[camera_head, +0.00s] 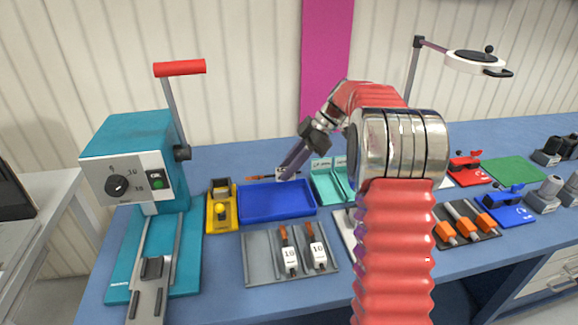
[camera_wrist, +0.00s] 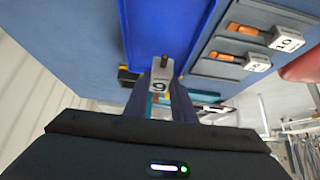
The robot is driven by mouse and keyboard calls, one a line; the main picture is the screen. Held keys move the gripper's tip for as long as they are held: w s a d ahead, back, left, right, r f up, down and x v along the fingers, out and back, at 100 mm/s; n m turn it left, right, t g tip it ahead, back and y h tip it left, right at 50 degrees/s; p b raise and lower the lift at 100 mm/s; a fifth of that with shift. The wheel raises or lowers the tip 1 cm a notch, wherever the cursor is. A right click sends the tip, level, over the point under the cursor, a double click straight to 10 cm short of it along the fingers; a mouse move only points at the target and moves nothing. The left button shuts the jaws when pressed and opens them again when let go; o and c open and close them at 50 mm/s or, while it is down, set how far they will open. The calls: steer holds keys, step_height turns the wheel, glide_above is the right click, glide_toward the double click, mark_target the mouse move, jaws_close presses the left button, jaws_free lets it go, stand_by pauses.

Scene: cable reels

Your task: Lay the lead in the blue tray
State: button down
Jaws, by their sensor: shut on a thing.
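My gripper (camera_head: 284,174) is shut on a lead with a grey labelled body and an orange end. The lead's orange end (camera_head: 258,178) points left in the head view. In the wrist view the lead (camera_wrist: 162,76) sits between the two dark fingers, its label facing the camera. The blue tray (camera_head: 270,204) looks empty. In the head view the lead shows against the tray's back edge; its exact height is hard to tell. The tray floor (camera_wrist: 160,25) fills the upper middle of the wrist view, beyond the lead.
A grey divided tray (camera_head: 259,257) with two orange-and-white leads stands in front of the blue tray. A yellow fixture (camera_head: 221,207) and a teal machine with a red-handled lever (camera_head: 130,155) are to the left. Teal bins (camera_head: 322,183) stand close on the right.

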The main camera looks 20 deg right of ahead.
steer(key=shift+s+d, duration=0.1)
steer(key=shift+d, duration=0.1)
steer(key=shift+f, duration=2.45)
steer(key=shift+f, duration=0.15)
steer(key=shift+f, duration=0.95)
steer(key=shift+f, duration=0.2)
steer(key=shift+f, duration=0.75)
steer(key=shift+f, duration=0.15)
